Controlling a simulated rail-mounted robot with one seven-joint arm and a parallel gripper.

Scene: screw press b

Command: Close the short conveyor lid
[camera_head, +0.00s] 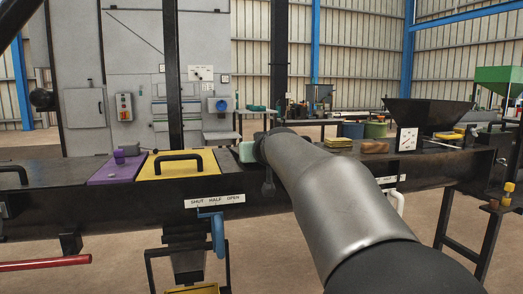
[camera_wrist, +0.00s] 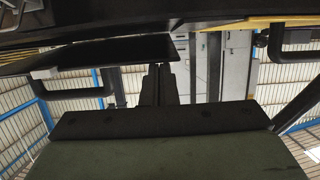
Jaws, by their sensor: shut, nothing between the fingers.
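In the head view, a yellow plate (camera_head: 205,165) with a black bar handle (camera_head: 180,160) lies flat on the dark conveyor body (camera_head: 110,212). I cannot tell for certain whether it is the short conveyor lid. My arm reaches forward to the right of it and hides what lies behind; my fingers cannot be made out there. In the wrist view my gripper (camera_wrist: 158,85) is shut and empty, its fingers pointing up at the underside of a dark surface. A dark panel (camera_wrist: 110,55) with a black handle (camera_wrist: 75,94) is just left of the fingertips. Contact cannot be told.
A purple plate (camera_head: 110,173) with a knob lies left of the yellow plate. A SHUT/HALF/OPEN label (camera_head: 214,201) and blue lever (camera_head: 217,232) are on the conveyor's front. A pale green block (camera_head: 247,152) is beside my arm; a black hopper (camera_head: 425,113) stands at right.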

